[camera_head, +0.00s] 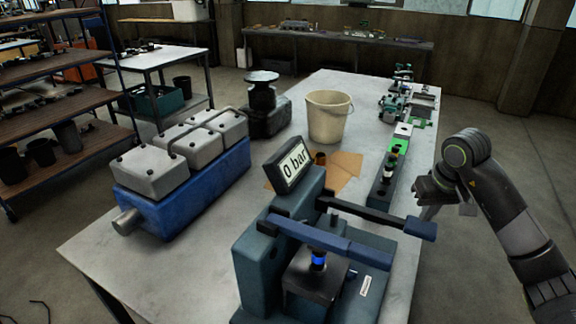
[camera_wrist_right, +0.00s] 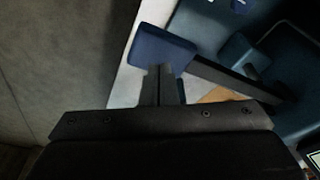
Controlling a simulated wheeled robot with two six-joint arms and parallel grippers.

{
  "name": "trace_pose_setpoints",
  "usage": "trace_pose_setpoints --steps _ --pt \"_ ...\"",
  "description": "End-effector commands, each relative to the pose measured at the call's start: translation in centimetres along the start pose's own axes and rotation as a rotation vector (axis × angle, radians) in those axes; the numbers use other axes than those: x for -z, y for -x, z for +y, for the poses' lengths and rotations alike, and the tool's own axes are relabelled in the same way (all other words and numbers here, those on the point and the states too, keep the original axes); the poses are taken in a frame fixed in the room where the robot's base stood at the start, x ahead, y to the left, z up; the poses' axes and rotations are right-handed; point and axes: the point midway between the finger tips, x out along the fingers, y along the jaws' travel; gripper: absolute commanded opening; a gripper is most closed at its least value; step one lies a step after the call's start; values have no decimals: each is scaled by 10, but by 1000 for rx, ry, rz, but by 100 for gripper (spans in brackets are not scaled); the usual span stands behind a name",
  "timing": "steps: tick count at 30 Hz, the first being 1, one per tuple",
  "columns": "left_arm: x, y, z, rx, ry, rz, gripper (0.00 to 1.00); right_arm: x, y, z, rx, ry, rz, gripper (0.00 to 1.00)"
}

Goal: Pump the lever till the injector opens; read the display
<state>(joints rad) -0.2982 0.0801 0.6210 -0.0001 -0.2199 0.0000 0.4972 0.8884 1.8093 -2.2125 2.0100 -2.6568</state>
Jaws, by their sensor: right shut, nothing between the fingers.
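The teal injector tester (camera_head: 256,262) stands at the near end of the table. Its tilted display (camera_head: 293,164) reads "0 bar". A dark lever (camera_head: 362,212) runs to the right from the tester and ends in a blue grip (camera_head: 420,228), which also shows in the right wrist view (camera_wrist_right: 162,48). An injector with a bright blue band (camera_head: 318,259) stands upright at the black block, partly hidden by a blue bar (camera_head: 325,240). My right gripper (camera_head: 424,213) is shut and empty close to the lever's grip; I cannot tell whether they touch. My left gripper is not in view.
A blue engine block with grey covers (camera_head: 185,191) sits at the left. A cream bucket (camera_head: 329,121), brown paper (camera_head: 344,163) and a dark narrow rack (camera_head: 383,187) lie beyond the tester. The table's right edge runs beside my right arm. The left front tabletop is clear.

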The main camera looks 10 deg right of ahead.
Motion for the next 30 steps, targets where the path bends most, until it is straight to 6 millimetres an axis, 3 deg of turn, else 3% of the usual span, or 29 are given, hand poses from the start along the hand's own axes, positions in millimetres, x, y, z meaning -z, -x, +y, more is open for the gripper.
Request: trace_pose_setpoints --steps 14,30 --pt "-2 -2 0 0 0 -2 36 0 -3 0 0 0 0 0" --pt "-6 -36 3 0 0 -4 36 -7 -40 -2 0 -1 0 0"
